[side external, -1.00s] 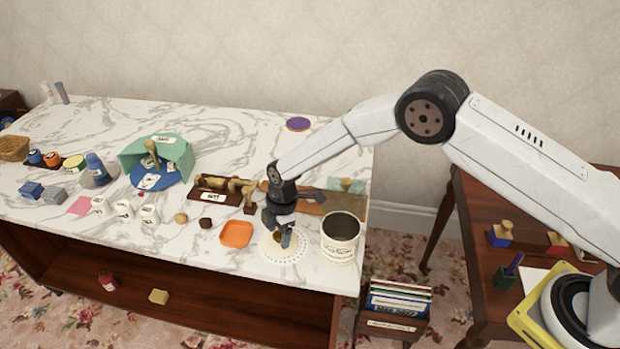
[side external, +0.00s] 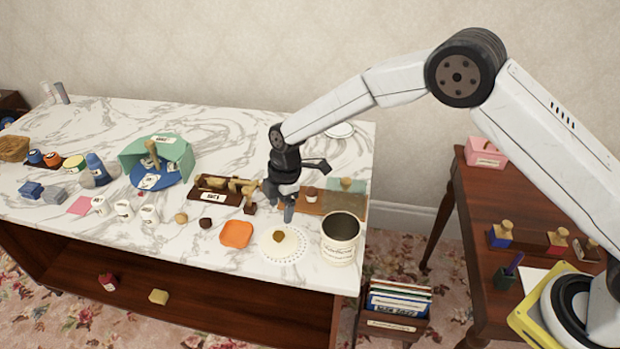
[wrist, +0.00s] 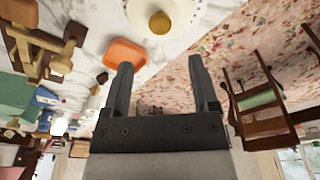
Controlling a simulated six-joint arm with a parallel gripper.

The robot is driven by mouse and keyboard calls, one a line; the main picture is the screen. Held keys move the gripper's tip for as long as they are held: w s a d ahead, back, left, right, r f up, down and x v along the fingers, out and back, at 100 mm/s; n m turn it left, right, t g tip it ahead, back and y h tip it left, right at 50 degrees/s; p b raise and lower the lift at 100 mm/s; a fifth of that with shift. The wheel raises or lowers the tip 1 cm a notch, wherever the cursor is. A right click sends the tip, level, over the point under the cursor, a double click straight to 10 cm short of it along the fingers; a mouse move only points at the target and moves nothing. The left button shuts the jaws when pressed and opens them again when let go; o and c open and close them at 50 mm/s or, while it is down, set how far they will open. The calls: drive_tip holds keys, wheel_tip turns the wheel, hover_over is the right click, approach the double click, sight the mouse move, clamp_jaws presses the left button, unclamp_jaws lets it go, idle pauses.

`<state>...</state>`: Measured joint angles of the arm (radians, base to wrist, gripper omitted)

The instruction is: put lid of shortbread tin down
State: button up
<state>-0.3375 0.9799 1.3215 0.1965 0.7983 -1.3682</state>
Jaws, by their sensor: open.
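The cream lid (side external: 270,246) with a gold knob (side external: 278,236) lies flat on a white lacy doily (side external: 282,261) near the table's front edge. It also shows at the top of the wrist view (wrist: 182,14), with its knob (wrist: 160,22). The cream tin (side external: 340,250) stands upright and uncovered just right of the doily. My gripper (side external: 279,212) is above and behind the lid, apart from the knob. In the wrist view its fingers (wrist: 161,65) are spread with nothing between them.
An orange dish (side external: 236,235) lies left of the doily. The marble table (side external: 130,255) drops off in front, with a shelf below.

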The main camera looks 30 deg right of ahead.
drive_tip(key=shift+d+r, duration=0.15)
drive_tip(key=shift+r, duration=0.85)
drive_tip(key=shift+d+r, duration=0.15)
drive_tip(key=shift+r, duration=0.85)
drive_tip(key=s+d+r+m+t+h, duration=0.1)
drive_tip(key=s+d+r+m, duration=0.2)
drive_tip(key=s+d+m, duration=0.3)
drive_tip(key=s+d+r+m+t, duration=0.1)
drive_tip(key=s+d+r+m, duration=0.25)
drive_tip(key=d, duration=0.35)
drive_tip(key=s+d+m, duration=0.3)
drive_tip(key=s+m, duration=0.1)
drive_tip(key=s, duration=0.3)
drive_tip(key=s+d+m, duration=0.4)
drive_tip(key=s, duration=0.3)
drive_tip(key=shift+s+d+t+h, duration=0.2)
drive_tip(key=shift+s+t+h, duration=0.1)
drive_tip(key=shift+s+h, duration=0.1)
